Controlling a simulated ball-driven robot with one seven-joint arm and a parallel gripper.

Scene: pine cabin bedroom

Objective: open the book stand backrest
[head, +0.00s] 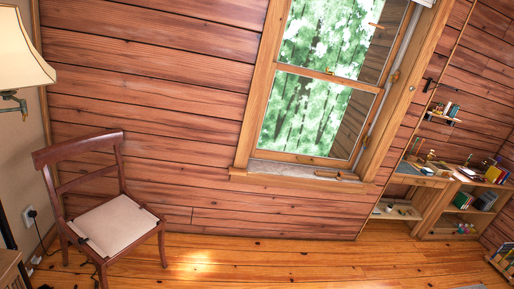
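I cannot make out a book stand or its backrest for certain in the head view. The wooden desk (426,181) at the right holds several small items, too small to tell apart. Upright books (493,171) stand at the desk's right end. My gripper is not in view.
A wooden chair with a pale seat (117,222) stands at the left, near a lamp (22,55) and a cord on the floor. A window (318,90) is in the plank wall. A small wall shelf (442,118) hangs above the desk. The middle wood floor (290,258) is clear.

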